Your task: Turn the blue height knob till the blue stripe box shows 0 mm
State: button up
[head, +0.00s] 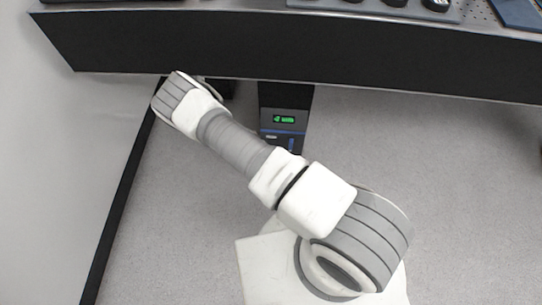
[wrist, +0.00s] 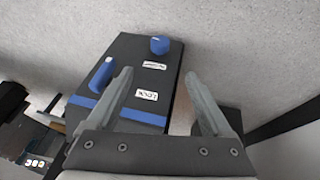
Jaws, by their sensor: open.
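The blue stripe box (head: 268,98) is a dark box under the table's front edge in the head view. Its small green display (head: 284,119) is lit, but the figure is too small to read surely. In the wrist view the dark box (wrist: 135,52) carries a round blue knob (wrist: 159,45) at its far end, a long blue handle (wrist: 102,74) at its left edge and a blue stripe (wrist: 116,111). Two white labels sit on it; their text is hard to read. My gripper (wrist: 158,76) is open and empty over the box, its fingertips apart from the round knob. The head view hides it.
The dark table front (head: 170,45) runs across the top of the head view, with round dark items on its top. A pale wall panel (head: 60,180) stands at the left. Grey floor (head: 440,170) is clear at the right.

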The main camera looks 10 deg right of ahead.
jog(key=b+x, duration=0.6)
jog(key=x, duration=1)
jog(key=shift+s+a+f, duration=0.1)
jog(key=shift+s, duration=0.05)
grip_shut()
